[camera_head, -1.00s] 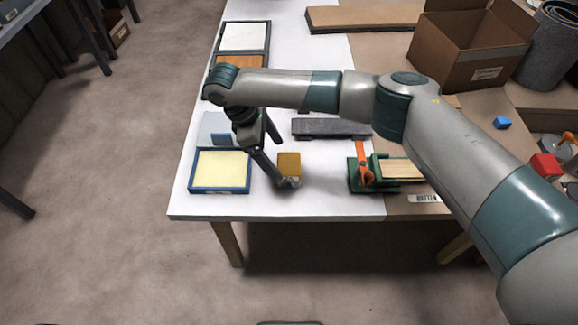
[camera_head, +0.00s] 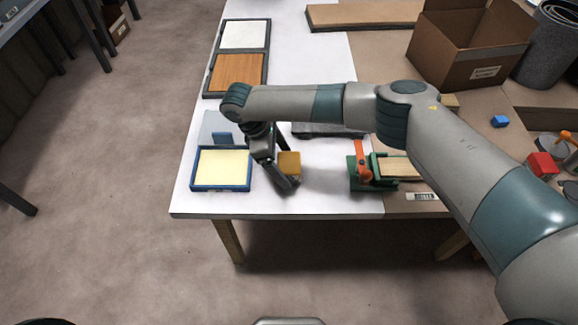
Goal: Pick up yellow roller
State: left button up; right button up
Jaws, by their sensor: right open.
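The yellow roller (camera_head: 289,162) shows as a small ochre-yellow, block-like piece on the white part of the table, near its front edge. It stands just right of the blue-framed tray with a pale yellow pad. My right gripper (camera_head: 287,168) reaches down at the roller with its jaws open. One finger slants down along the roller's left and front side, close to it. The other finger is mostly hidden behind the roller. I cannot tell whether either finger touches it. The left gripper is not in view.
The blue-framed tray (camera_head: 221,186) lies left of the roller. A green clamp-like fixture with an orange lever (camera_head: 362,162) stands to the right. A dark grey bar (camera_head: 318,131) lies behind, partly under my arm. A cardboard box (camera_head: 459,62) stands at the back right.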

aim_at(285, 162)
jog(key=p+x, duration=0.1)
jog(key=x, duration=0.2)
jog(key=shift+w+d, duration=0.15)
jog(key=shift+d, duration=0.05)
jog(key=shift+f, duration=0.3)
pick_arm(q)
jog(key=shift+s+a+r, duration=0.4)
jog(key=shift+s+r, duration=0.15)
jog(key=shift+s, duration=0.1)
pick_arm(e)
jog(key=shift+c, duration=0.6)
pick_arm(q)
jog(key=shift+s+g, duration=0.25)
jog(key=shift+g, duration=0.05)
pick_arm(e)
jog(key=c, duration=1.5)
